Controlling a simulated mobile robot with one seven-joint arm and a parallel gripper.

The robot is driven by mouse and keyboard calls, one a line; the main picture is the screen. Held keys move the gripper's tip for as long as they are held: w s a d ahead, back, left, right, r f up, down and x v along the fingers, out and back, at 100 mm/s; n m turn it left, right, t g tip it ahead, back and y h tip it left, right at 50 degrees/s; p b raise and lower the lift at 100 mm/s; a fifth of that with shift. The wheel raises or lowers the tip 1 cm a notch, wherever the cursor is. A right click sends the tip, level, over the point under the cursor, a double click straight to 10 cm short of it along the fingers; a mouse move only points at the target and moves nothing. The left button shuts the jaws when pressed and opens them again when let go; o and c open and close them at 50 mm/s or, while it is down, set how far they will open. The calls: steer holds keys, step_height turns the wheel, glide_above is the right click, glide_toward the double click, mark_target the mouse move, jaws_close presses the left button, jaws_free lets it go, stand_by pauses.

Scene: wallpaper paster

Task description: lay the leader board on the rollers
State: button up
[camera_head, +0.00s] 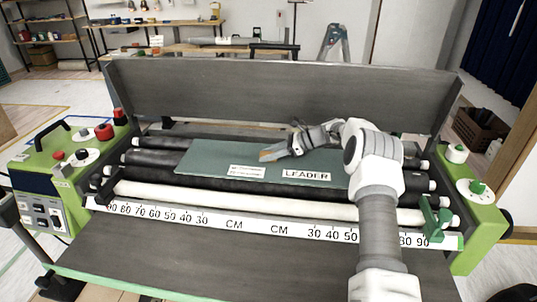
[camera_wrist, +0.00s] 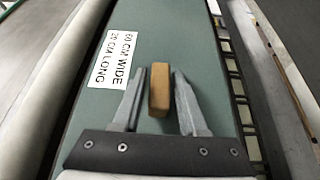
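The leader board (camera_head: 215,155) is a flat grey-green board with white labels, one reading LEADER. In the head view it lies across the dark rollers (camera_head: 150,160), behind the white roller; my arm hides part of its right side. A tan block-shaped handle (camera_wrist: 160,90) stands on the board. My gripper (camera_wrist: 160,76) is over the board with one finger on each side of the handle. Narrow gaps show between the fingers and the handle, so it looks open. In the head view my gripper (camera_head: 280,152) is low over the board's middle.
A white roller (camera_head: 240,200) and a centimetre scale (camera_head: 255,228) run along the front. The green control box (camera_head: 55,180) with knobs is at left, and a green end housing (camera_head: 475,220) at right. A dark upright panel (camera_head: 280,100) stands behind the rollers.

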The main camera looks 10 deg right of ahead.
steer(key=shift+o, duration=0.8)
